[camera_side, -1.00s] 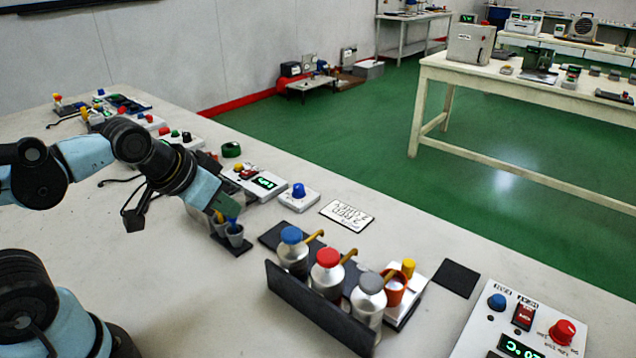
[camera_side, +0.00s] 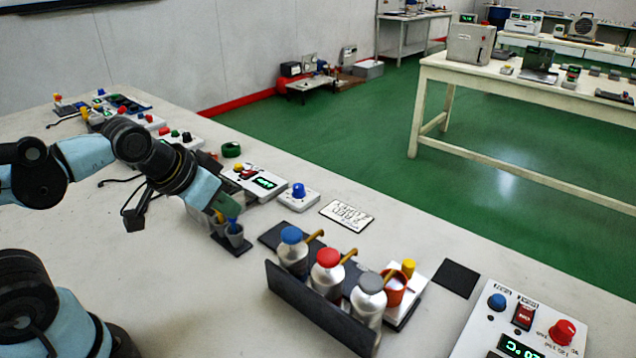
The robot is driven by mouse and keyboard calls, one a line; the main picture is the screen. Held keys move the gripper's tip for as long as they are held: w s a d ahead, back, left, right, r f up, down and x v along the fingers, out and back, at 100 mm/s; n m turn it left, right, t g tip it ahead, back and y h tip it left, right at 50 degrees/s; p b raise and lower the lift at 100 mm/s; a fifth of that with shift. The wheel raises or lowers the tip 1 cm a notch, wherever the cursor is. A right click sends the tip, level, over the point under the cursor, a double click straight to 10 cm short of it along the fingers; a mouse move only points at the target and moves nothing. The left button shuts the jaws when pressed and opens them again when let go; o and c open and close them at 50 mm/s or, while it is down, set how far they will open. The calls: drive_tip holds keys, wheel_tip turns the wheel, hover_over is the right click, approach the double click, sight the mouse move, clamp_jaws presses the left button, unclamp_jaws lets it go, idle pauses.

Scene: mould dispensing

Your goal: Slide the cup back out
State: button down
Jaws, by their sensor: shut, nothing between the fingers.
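An orange cup (camera_side: 394,291) stands upright on a white device with a yellow knob (camera_side: 408,266), behind the grey-capped bottle (camera_side: 369,298), which hides part of it. The cup's mouth faces up, with something pale inside. My gripper (camera_side: 226,206) is well to the left of the cup. It points down just above small grey holders (camera_side: 235,238) on a dark base, which hold blue and yellow items. The fingers are shut and empty. The fingertips are small and partly merge with the items below them.
Blue-capped (camera_side: 292,252) and red-capped (camera_side: 327,271) bottles with yellow spouts stand beside the grey-capped one behind a dark upright panel (camera_side: 318,315). A black pad (camera_side: 456,279) and control box (camera_side: 520,325) are at right. The table's front middle is clear.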

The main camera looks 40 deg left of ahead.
drive_tip(key=c, duration=1.8)
unclamp_jaws()
drive_tip(key=shift+o, duration=1.2)
drive_tip(key=shift+w, duration=0.1)
drive_tip(key=o, duration=0.6)
drive_tip(key=shift+g+h, duration=0.3)
drive_tip(key=shift+g, duration=0.4)
drive_tip(key=w+d+r, duration=0.1)
drive_tip(key=w+r, duration=0.1)
drive_tip(key=w+d+r, duration=0.2)
drive_tip(key=w, duration=0.1)
drive_tip(key=shift+d+r, duration=0.15)
drive_tip(key=shift+d, duration=0.05)
drive_tip(key=n+g, duration=0.3)
drive_tip(key=g, duration=0.3)
hover_over(409, 262)
wheel_tip(409, 262, down, 4)
wheel_tip(409, 262, down, 12)
drive_tip(key=shift+f, duration=0.1)
clamp_jaws()
